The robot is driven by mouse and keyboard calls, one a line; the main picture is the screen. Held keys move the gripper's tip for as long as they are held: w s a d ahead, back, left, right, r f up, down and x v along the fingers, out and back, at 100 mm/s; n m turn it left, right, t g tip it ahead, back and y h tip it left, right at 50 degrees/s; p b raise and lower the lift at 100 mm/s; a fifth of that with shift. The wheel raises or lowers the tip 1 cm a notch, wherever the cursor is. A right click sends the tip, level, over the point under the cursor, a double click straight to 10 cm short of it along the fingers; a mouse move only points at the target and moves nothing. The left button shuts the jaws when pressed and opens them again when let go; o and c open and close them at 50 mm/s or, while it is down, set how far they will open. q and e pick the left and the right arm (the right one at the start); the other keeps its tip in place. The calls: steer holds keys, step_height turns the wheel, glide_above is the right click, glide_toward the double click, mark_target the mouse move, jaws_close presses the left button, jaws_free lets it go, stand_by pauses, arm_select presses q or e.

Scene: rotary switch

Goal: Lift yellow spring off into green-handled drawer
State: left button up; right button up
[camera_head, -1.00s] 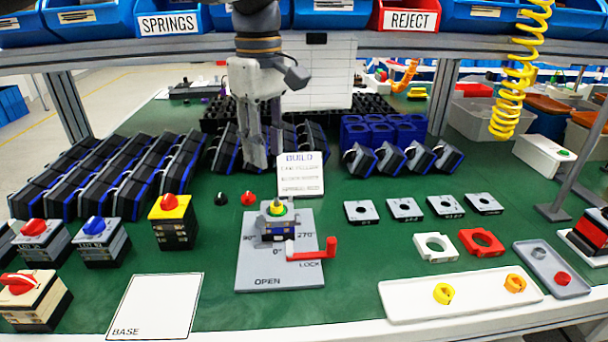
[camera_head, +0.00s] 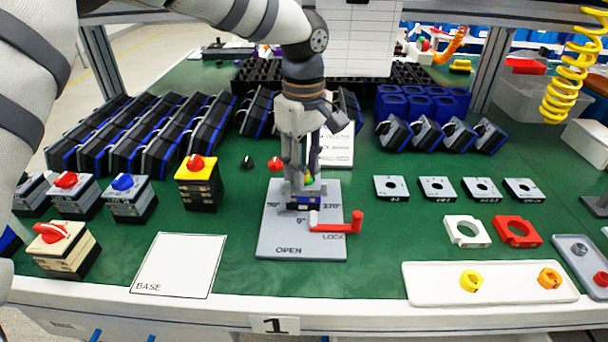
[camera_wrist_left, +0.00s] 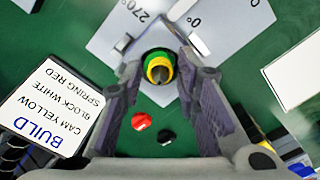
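A yellow ring-shaped part, which I take to be the yellow spring (camera_wrist_left: 153,57), sits with a green part around a grey post in the left wrist view. It is on the fixture of the grey board (camera_head: 275,240); the left gripper mostly hides it in the head view. My left gripper (camera_head: 303,185) is directly above the fixture, pointing down. In the left wrist view its fingers (camera_wrist_left: 158,72) are apart, one on each side of the yellow and green parts, with gaps visible. My right gripper is not in view. No green-handled drawer shows.
A red crank (camera_head: 340,224) sticks out right of the fixture. A BUILD card (camera_wrist_left: 45,105) stands behind it. A black and a red knob (camera_wrist_left: 141,121) lie close by. A white tray (camera_head: 420,285) is at the front right. A yellow-topped switch (camera_head: 198,190) stands left.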

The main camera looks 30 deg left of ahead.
arm_select(q)
steer(key=c, duration=0.5)
steer(key=shift+r, duration=0.1)
step_height(320, 180, up, 10)
steer(key=shift+f, duration=0.1)
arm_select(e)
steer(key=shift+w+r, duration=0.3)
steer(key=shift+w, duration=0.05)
arm_select(q)
steer(key=shift+r+p, duration=0.95)
steer(key=shift+r, duration=3.4)
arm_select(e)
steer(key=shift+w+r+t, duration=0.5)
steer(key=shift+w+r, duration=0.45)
